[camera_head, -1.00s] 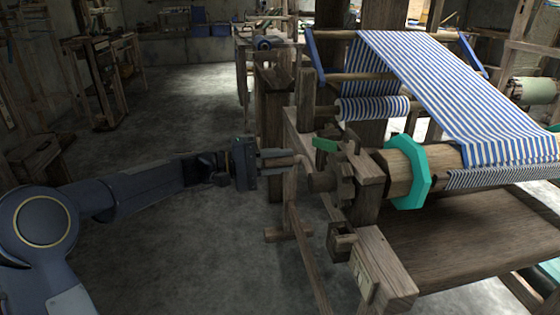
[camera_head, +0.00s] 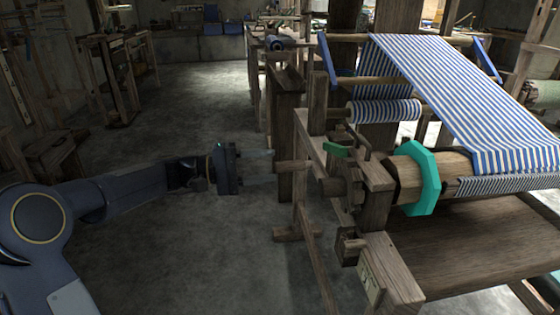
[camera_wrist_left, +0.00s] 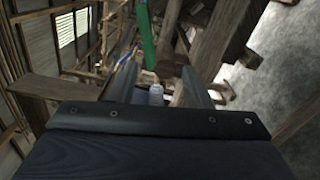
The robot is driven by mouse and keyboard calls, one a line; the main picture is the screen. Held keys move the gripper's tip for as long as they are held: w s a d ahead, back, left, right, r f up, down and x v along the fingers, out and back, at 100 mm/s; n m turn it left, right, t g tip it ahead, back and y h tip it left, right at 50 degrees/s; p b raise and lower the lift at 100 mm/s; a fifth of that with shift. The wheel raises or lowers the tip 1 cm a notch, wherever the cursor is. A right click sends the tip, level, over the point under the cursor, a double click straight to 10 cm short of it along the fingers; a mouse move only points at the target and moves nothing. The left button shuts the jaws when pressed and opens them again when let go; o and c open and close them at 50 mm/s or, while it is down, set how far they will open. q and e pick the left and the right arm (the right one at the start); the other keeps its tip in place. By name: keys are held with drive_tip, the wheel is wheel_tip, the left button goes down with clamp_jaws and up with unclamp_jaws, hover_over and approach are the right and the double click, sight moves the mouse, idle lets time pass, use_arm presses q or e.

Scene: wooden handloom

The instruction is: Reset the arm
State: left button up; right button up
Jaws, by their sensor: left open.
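My left gripper (camera_head: 269,167) reaches in from the left in the head view. Its two fingers are apart and nothing is held between them. They point at the end of a wooden peg (camera_head: 295,166) on the side of the handloom (camera_head: 318,120), with what looks like a small gap. In the left wrist view, the open fingers (camera_wrist_left: 158,85) frame a pale round end (camera_wrist_left: 157,90), probably the peg's tip. A green lever (camera_head: 336,150) sits beside the toothed wooden wheel; it also shows in the left wrist view (camera_wrist_left: 146,35). My right gripper is not in view.
A teal octagonal collar (camera_head: 425,178) rings the wooden roller, and blue-and-white striped cloth (camera_head: 450,90) runs over the loom. Wooden stands (camera_head: 118,75) are at the back left. Open concrete floor (camera_head: 190,120) lies left of the loom around my arm.

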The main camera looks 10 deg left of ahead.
use_arm(q)
drive_tip(key=shift+s+a, duration=0.25)
drive_tip(key=shift+a, duration=0.3)
drive_tip(key=shift+s+d, duration=0.25)
drive_tip(key=shift+s, duration=0.05)
drive_tip(key=s+d+f+m+g+y, duration=0.1)
drive_tip(key=s+d+f+y, duration=0.15)
drive_tip(key=s, duration=0.35)
drive_tip(key=s+d+f+m+g+y, duration=0.1)
drive_tip(key=s+m+g+y, duration=0.15)
drive_tip(key=s, duration=0.45)
drive_tip(key=s+a+f+m+t+y, duration=0.1)
drive_tip(key=s+a+f+y, duration=0.1)
drive_tip(key=s+f+y, duration=0.45)
drive_tip(key=s+a+f+t+y, duration=0.15)
drive_tip(key=s+f, duration=0.25)
drive_tip(key=s, duration=0.6)
wheel_tip(320, 180, up, 33)
drive_tip(key=p, duration=3.3)
drive_tip(key=shift+s+a+f, duration=0.2)
drive_tip(key=shift+s+a, duration=0.25)
